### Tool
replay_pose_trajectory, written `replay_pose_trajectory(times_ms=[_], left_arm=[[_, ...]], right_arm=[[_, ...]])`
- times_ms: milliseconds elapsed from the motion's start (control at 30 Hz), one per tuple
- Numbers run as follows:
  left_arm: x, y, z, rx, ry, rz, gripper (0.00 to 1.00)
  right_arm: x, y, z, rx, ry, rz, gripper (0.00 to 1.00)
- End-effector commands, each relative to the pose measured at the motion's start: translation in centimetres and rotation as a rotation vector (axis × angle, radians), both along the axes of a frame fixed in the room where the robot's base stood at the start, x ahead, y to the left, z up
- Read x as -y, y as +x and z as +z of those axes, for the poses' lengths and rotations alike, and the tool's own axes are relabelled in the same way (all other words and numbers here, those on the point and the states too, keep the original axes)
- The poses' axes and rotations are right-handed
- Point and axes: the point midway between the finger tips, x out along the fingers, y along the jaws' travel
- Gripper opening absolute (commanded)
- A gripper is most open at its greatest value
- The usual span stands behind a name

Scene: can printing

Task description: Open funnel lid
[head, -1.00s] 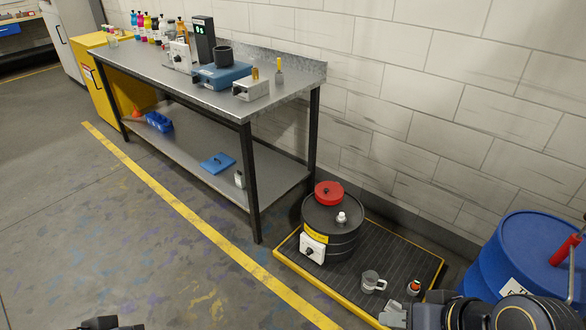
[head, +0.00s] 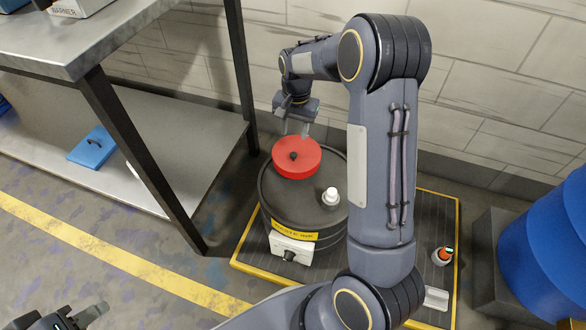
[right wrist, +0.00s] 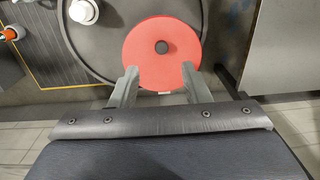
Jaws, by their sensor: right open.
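The funnel lid (head: 297,160) is a round red disc with a dark knob in its middle. It lies flat on top of a black drum (head: 270,210), and I see no gap under it. My right gripper (head: 294,129) is open and empty above the lid's far edge. In the right wrist view the lid (right wrist: 162,50) lies just beyond the open fingertips (right wrist: 160,80); I cannot tell whether they touch it. My left gripper (head: 82,316) is at the bottom left, partly cut off, far from the drum.
The drum stands on a yellow-edged black pallet (head: 436,212). A white cap (head: 330,196) rises from the drum top. A steel workbench (head: 85,35) stands left, a blue barrel (head: 545,240) right. A small orange-topped bottle (head: 441,255) sits on the pallet.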

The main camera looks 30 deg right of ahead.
Motion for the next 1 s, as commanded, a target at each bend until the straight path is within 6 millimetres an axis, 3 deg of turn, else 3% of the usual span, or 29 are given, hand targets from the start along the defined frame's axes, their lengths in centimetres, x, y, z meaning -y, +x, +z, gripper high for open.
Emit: replay_pose_trajectory(times_ms=[33,600,1000], left_arm=[[0.0,0.0,-1.3,0.001,0.000,0.000,0.36],[0.0,0.0,-4.4,0.001,0.000,0.000,0.36],[0.0,0.0,-4.7,0.000,0.000,0.000,0.36]], right_arm=[[0.1,0.5,-2.0,-0.010,-0.013,-0.007,0.43],[0.2,1.0,-9.8,-0.023,-0.029,-0.019,0.43],[0.3,1.0,-10.6,-0.021,-0.029,-0.019,0.43]])
